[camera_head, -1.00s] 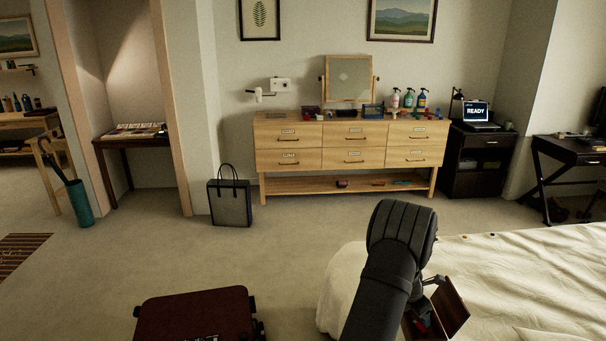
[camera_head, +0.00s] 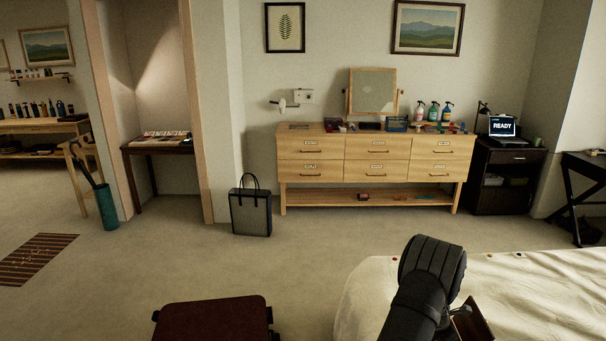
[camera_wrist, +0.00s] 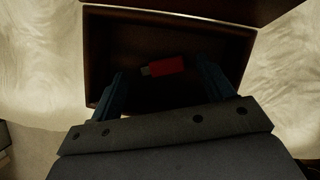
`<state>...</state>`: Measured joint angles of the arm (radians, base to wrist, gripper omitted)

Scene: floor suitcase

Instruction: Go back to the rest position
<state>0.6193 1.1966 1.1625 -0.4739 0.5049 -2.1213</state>
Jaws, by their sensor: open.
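My gripper (camera_wrist: 168,95) is open in the wrist view, its two dark fingers spread apart with nothing between them that I can see held. Beyond the fingers is an open dark brown box (camera_wrist: 180,25) with a red USB-stick-like item (camera_wrist: 165,67) lying inside. The box sits on a cream bed cover (camera_wrist: 285,85). In the head view my arm rises at the lower right and hides the gripper. Part of the brown box (camera_head: 472,322) shows just right of the arm.
A closed dark red suitcase (camera_head: 212,322) stands on the floor at bottom centre-left. The bed (camera_head: 540,285) fills the lower right. A wooden dresser (camera_head: 375,145) stands at the back wall, with a grey bag (camera_head: 251,215) to its left. The carpet between is clear.

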